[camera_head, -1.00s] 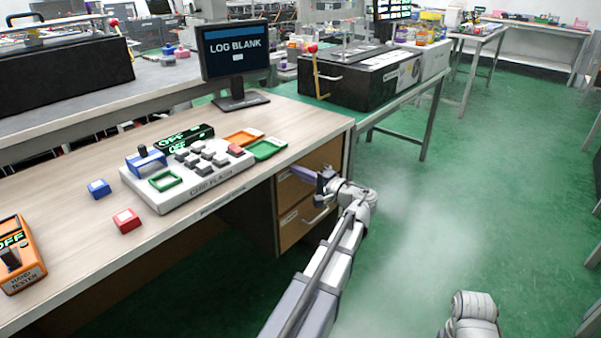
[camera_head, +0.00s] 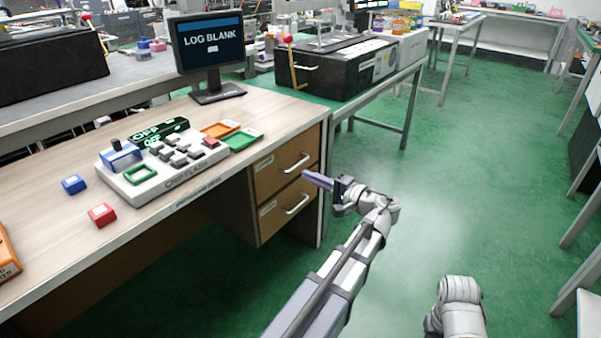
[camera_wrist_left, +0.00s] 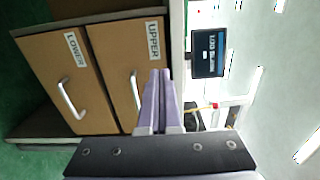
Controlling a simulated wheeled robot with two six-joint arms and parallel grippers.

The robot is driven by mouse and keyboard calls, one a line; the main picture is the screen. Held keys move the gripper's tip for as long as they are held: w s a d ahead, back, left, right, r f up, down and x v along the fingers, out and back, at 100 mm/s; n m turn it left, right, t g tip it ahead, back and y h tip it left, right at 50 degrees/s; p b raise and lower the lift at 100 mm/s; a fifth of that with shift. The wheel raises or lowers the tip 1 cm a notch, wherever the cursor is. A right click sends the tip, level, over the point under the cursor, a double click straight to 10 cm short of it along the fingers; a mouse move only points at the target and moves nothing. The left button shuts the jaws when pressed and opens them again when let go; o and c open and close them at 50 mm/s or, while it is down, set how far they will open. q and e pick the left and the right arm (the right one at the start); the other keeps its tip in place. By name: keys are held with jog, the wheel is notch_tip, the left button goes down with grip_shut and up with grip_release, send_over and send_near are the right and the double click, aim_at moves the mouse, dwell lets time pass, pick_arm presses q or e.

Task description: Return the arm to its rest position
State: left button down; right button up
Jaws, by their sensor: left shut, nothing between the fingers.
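My left arm reaches from the bottom of the head view to the right front corner of the desk. Its gripper (camera_head: 318,180) has purple fingers, which are shut with nothing between them. In the head view the fingertips are in front of the drawer unit, at the right of the upper and lower drawer handles. In the left wrist view the closed fingers (camera_wrist_left: 157,85) overlap the upper drawer front (camera_wrist_left: 125,65), beside its handle; I cannot tell the gap. Both drawers look shut. A short part of another arm of mine shows at the lower right of the head view; its gripper is out of view.
The desk (camera_head: 225,110) carries a chip flasher (camera_head: 165,170), a blue block (camera_head: 74,184), a red block (camera_head: 102,214) and a monitor (camera_head: 210,45). A black box (camera_head: 335,70) stands on the green table behind. The green floor (camera_head: 470,190) at the right is open.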

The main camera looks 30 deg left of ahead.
pick_arm(q)
jog(key=shift+d, duration=0.4)
jog(key=s+d+f+m+h+p, duration=0.1)
jog(key=s+d+f+h, duration=0.5)
jog(key=d+f+h, duration=0.5)
jog(key=s+d+f+m+g+h+p, duration=0.1)
jog(key=s+d+f+h, duration=0.25)
jog(key=s+d, duration=0.45)
jog(key=s+d+f+m+g+h, duration=0.1)
jog(key=s+d+f+h, duration=0.3)
jog(key=d, duration=0.8)
notch_tip(320, 180, up, 37)
jog(key=w+y+p, duration=0.1)
jog(key=p, duration=3.7)
jog(key=shift+w+y, duration=0.15)
jog(key=shift+y, duration=0.2)
jog(key=shift+a+f, duration=0.1)
